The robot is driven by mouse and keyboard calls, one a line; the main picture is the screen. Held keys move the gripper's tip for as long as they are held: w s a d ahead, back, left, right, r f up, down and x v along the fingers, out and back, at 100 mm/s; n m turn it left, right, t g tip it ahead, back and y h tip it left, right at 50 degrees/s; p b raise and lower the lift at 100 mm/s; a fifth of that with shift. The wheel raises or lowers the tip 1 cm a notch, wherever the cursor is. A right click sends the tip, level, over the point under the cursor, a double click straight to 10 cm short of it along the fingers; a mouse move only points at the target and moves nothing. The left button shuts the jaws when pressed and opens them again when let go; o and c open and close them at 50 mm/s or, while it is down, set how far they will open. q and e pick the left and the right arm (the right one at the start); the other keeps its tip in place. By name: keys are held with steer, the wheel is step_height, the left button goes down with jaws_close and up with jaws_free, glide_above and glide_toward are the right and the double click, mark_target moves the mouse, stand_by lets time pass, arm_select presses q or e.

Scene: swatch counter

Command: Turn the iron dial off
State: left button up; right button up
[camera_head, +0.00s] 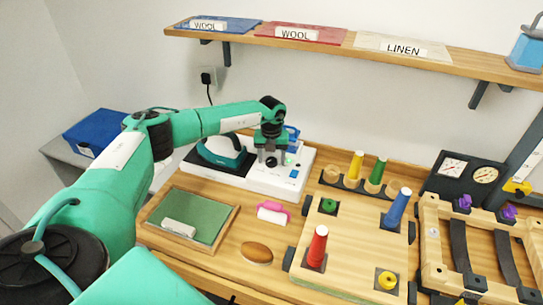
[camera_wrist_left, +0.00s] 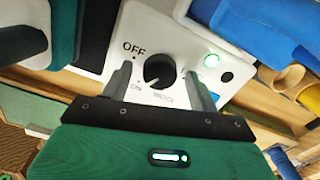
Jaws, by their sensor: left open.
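The iron station (camera_head: 285,181) is a white box at the back of the counter, with a green-handled iron (camera_head: 222,155) on its left part. Its black dial (camera_wrist_left: 159,70) shows in the left wrist view, with "OFF" printed at its upper left and smaller labels below. A light mark on the dial's lower edge seems to face the lower labels, not OFF. A green light (camera_wrist_left: 211,60) glows right of the dial. My left gripper (camera_wrist_left: 159,88) is open, with one finger on each side of the dial; contact is unclear. It also shows above the station in the head view (camera_head: 269,152).
A green board (camera_head: 190,213), a pink-handled roller (camera_head: 272,213) and a brown oval brush (camera_head: 256,253) lie in front. A pegboard with coloured cones (camera_head: 317,247) and a wooden frame (camera_head: 435,240) stand right. A swatch shelf (camera_head: 330,44) hangs above.

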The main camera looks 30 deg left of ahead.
arm_select(q)
steer(key=c, duration=1)
steer(key=shift+o, duration=0.2)
steer(key=shift+m, duration=0.3)
steer(key=shift+f+m+b, duration=0.15)
steer(key=shift+m+b, duration=0.55)
steer(key=shift+b, duration=0.1)
steer(key=m+b, duration=0.2)
steer(key=m, duration=0.1)
steer(key=shift+m, duration=0.3)
steer(key=m+b, duration=0.2)
steer(key=m, duration=0.1)
steer(key=shift+m+b, duration=0.85)
steer(key=shift+m, duration=0.85)
steer(key=shift+r, duration=0.2)
